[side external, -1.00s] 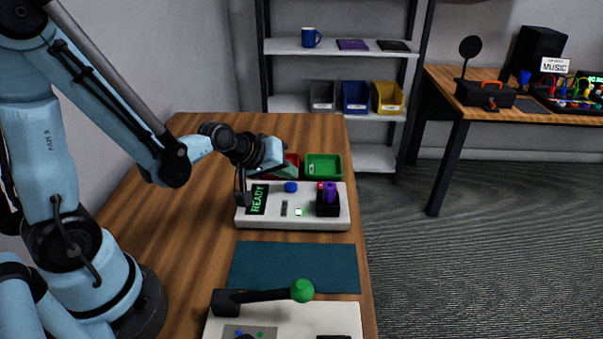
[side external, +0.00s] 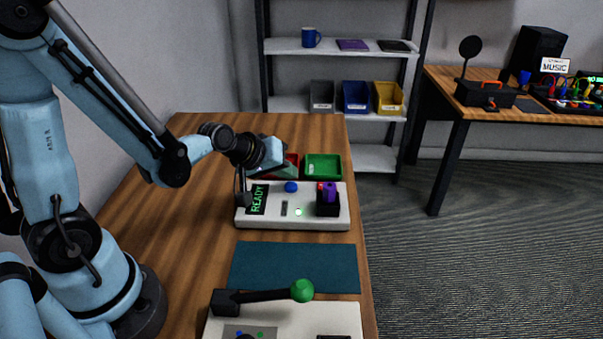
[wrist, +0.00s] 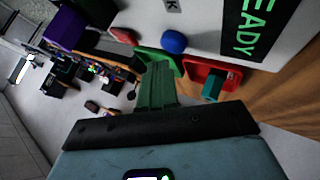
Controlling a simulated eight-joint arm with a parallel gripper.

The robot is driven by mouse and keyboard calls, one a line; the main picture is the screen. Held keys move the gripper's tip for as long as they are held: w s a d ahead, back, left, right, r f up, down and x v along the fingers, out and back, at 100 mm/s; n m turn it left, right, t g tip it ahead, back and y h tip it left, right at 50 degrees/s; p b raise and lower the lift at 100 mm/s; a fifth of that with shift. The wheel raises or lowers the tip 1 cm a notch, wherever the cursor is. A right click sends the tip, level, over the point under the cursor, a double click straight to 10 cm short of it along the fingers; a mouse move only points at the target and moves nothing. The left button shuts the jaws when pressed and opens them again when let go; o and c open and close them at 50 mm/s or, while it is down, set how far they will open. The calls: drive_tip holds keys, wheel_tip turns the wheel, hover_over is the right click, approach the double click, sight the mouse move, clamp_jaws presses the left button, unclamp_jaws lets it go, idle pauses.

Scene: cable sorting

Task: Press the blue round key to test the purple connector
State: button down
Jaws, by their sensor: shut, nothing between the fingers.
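The blue round key (side external: 291,187) stands on the white test box (side external: 270,219), near its far edge. It also shows in the wrist view (wrist: 174,42), just past my fingertips and to their right. The purple connector (side external: 329,191) sits upright in a black socket (side external: 328,208) at the box's right end; the wrist view shows it at the upper left (wrist: 66,27). The box's display (side external: 257,199) reads READY in green. My gripper (side external: 291,173) is shut and empty, with green fingers (wrist: 158,85) that look close to the key. I see no clear contact.
A green tray (side external: 323,166) and a red tray (side external: 293,157) stand behind the box; the red one holds a teal piece (wrist: 213,86). A dark teal mat (side external: 293,267) lies in front. A second white box with a green-balled lever (side external: 302,291) is nearest.

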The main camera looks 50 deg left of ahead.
sight(287, 187)
drive_tip(key=shift+f, duration=0.15)
drive_tip(key=shift+f, duration=0.3)
drive_tip(key=shift+f, duration=0.4)
idle(0.7)
drive_tip(key=shift+r, duration=0.85)
drive_tip(key=shift+r, duration=2.5)
